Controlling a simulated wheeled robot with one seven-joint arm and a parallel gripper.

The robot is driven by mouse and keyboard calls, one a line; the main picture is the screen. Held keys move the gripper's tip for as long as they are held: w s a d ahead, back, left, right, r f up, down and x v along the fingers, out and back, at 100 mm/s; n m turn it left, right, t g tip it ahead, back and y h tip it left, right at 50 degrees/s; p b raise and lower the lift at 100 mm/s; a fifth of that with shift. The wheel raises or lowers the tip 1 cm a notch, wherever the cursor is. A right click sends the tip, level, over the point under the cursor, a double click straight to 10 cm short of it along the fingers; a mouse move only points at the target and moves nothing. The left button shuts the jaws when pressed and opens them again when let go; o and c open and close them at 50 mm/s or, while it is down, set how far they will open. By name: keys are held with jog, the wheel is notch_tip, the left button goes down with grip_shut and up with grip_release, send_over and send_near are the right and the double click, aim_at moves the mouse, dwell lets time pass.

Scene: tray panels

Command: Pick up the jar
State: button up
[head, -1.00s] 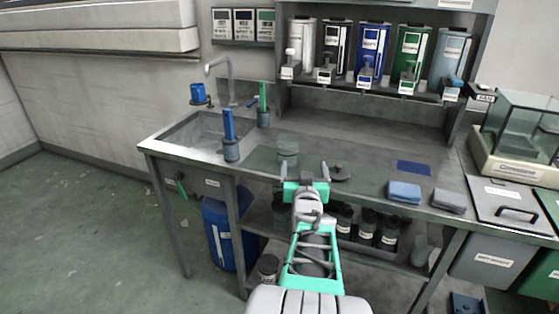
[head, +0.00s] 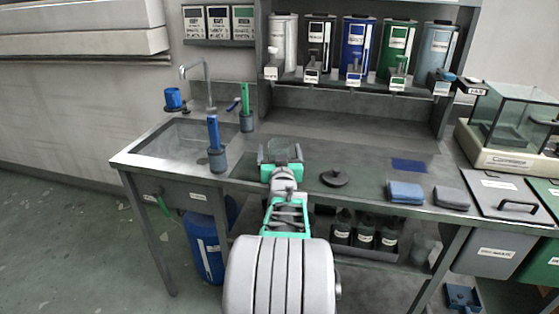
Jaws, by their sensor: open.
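The jar (head: 281,149) is a clear, greyish glass vessel standing on the bench's worktop, left of its middle. Its lower part is hidden behind my gripper. My gripper (head: 281,158), with green and grey parts, is open and reaches over the bench's front edge to the jar. Its fingers appear on the left and right of the jar; I cannot tell whether they touch it. A dark round lid-like disc (head: 334,178) with a knob lies on the worktop to the right of my gripper.
A grey holder (head: 217,160) with a blue-handled tool stands left of my gripper, and a holder (head: 246,122) with a green one stands behind it. A sink (head: 180,138) is at the left. Folded blue (head: 405,193) and grey (head: 452,198) cloths lie right. Dispensers (head: 356,48) line the shelf above.

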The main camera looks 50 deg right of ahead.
jog(key=shift+w+d, duration=0.35)
jog(key=shift+d, duration=0.1)
jog(key=shift+c, duration=0.4)
jog(key=c, duration=1.7)
